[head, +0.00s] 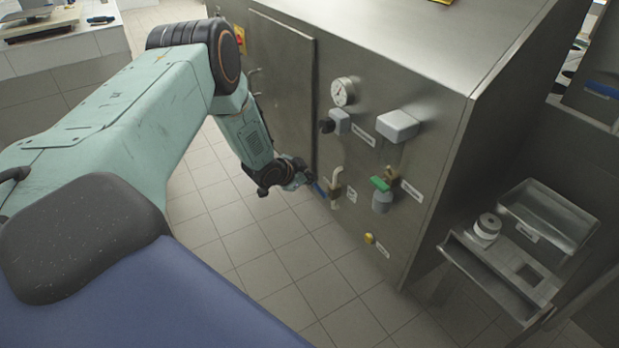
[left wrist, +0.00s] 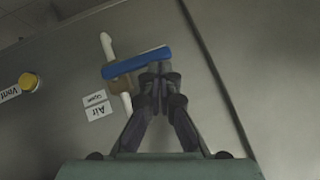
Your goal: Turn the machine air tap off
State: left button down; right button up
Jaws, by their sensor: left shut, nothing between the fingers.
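The air tap has a blue lever handle (left wrist: 137,62) on a brass body with a white pipe (left wrist: 107,46), beside a label reading "Air" and "Open" (left wrist: 97,106). In the head view the blue handle (head: 320,188) shows at the lower part of the metal machine's front (head: 400,240). My left gripper (left wrist: 160,70) is shut and empty, its fingertips right at the blue handle's end. I cannot tell whether they touch it. In the head view the left gripper (head: 309,182) is just left of the tap. My right gripper is not in view.
The yellow vent knob also shows in the left wrist view (left wrist: 28,81). A tray stand (head: 490,272) is at the right. The tiled floor is clear.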

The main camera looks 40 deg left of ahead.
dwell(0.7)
pick_arm(q)
jog(key=s+a+r+p, duration=0.1)
jog(key=s+r+p, duration=0.2)
jog(key=r, duration=0.3)
jog(key=s+a+r+p, duration=0.1)
jog(key=s+r+p, duration=0.2)
jog(key=r+p, duration=0.2)
jog(key=shift+s+a+r+p, duration=0.3)
jog(key=shift+s+r+p, duration=0.1)
jog(key=shift+r, duration=0.4)
jog(key=shift+w+f, duration=0.1)
jog(key=shift+w, duration=0.05)
